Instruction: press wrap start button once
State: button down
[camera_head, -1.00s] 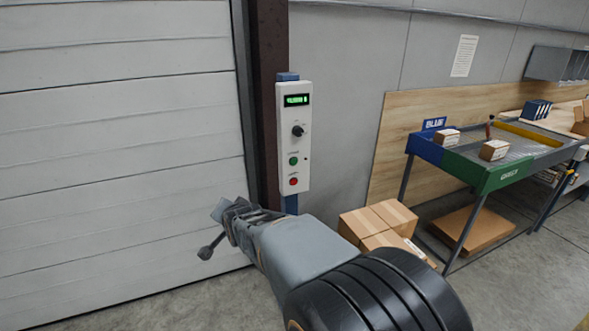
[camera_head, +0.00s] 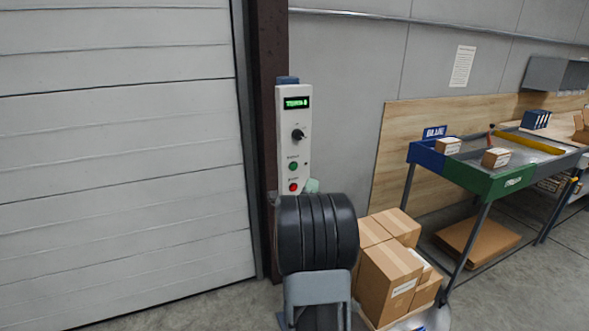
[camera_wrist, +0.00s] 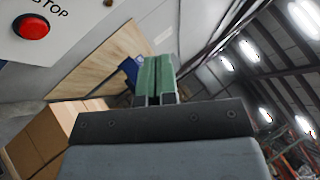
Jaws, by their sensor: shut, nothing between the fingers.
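A white control panel (camera_head: 293,140) is mounted on a post beside the shutter door. It has a lit green display (camera_head: 297,102), a black knob (camera_head: 298,134), a green button (camera_head: 293,166) and a red button (camera_head: 293,187) below it. The panel labels are too small to read in the head view. The red button (camera_wrist: 33,27) also shows at the upper left of the wrist view, with "STOP" printed by it. My gripper (camera_wrist: 155,78) has its green fingers together, empty. In the head view my gripper (camera_head: 312,186) shows only a pale green tip beside the panel's lower right, behind my arm.
A sorting table (camera_head: 480,170) with blue and green edges and small cartons stands farther right. A white shutter door (camera_head: 120,150) fills the left. Floor is open at the lower right.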

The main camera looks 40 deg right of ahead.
aim_at(294, 167)
jog(key=shift+w+d+p, duration=0.2)
jog(key=shift+w+d, duration=0.35)
jog(key=shift+w, duration=0.8)
jog(key=shift+w+d+p, duration=0.25)
jog(key=shift+w+d, duration=0.3)
jog(key=shift+w, duration=0.85)
jog(key=shift+w+d+p, duration=0.2)
jog(key=shift+w+d, duration=0.35)
jog(key=shift+w, duration=0.8)
jog(key=shift+w+d+f+b, duration=0.1)
jog(key=shift+w+b, duration=0.15)
jog(key=shift+b, duration=0.4)
jog(key=shift+w+d+b, duration=0.2)
jog(key=shift+w+b, duration=0.3)
jog(key=shift+b, duration=0.2)
jog(key=shift+s, duration=0.1)
jog(key=shift+s+a+b, duration=0.3)
jog(key=shift+s+b, duration=0.35)
jog(key=shift+b, duration=0.35)
